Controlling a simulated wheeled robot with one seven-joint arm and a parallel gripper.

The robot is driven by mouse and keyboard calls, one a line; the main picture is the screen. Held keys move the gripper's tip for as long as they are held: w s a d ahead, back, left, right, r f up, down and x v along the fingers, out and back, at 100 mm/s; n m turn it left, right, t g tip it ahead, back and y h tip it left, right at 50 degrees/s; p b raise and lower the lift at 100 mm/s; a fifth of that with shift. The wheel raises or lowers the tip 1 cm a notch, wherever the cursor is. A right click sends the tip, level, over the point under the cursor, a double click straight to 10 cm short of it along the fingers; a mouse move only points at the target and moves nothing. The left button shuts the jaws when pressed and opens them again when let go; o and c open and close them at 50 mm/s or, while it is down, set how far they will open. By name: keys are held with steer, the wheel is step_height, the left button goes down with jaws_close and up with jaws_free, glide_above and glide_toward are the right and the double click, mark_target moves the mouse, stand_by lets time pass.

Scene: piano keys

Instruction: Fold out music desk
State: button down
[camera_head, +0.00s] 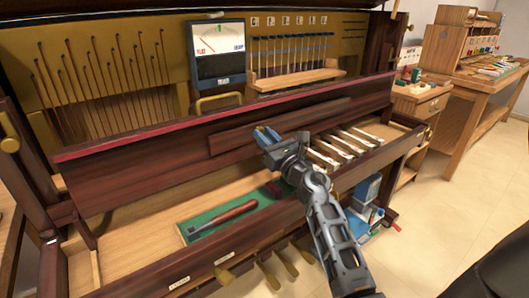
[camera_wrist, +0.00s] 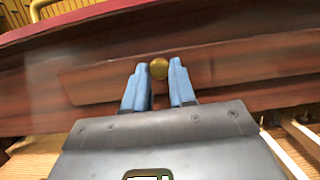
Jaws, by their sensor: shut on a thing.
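The music desk (camera_head: 300,120) is a long, narrow dark-wood panel on the piano's reddish-brown front board (camera_head: 140,155). It lies close along the board, and in the wrist view the desk (camera_wrist: 225,70) fills the middle. A round brass knob (camera_wrist: 158,68) sits on its face. My gripper (camera_head: 266,134) reaches the desk from the front, and its blue fingers (camera_wrist: 159,76) stand on either side of the knob, shut on it. The gripper hides the knob in the head view.
Below the board, a green tray (camera_head: 185,232) holds a red-handled tool (camera_head: 225,217). Several keys (camera_head: 345,145) lie right of my gripper. A meter (camera_head: 217,52) and a tool rack (camera_head: 295,75) stand above the board. A workbench (camera_head: 475,80) is at the right, with open floor before it.

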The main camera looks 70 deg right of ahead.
steer(key=shift+s+a+f+t+h+b, duration=0.1)
steer(key=shift+f+t+h+b, duration=0.3)
steer(key=shift+b, duration=2)
steer(key=shift+s+a+f+t+h+b, duration=0.15)
steer(key=shift+f+t+b, duration=0.4)
steer(key=shift+b, duration=1.85)
steer(key=h+b, duration=0.1)
steer(key=b, duration=0.3)
steer(key=shift+s+t+b, duration=0.1)
steer(key=shift+t+b, duration=0.2)
steer(key=shift+t, duration=0.05)
steer(key=c, duration=0.9)
jaws_free()
steer(key=shift+y, duration=0.25)
steer(key=shift+c, duration=0.2)
steer(key=b+v, duration=0.2)
steer(key=v, duration=0.5)
steer(key=shift+s+f, duration=0.2)
steer(key=shift+a, duration=0.1)
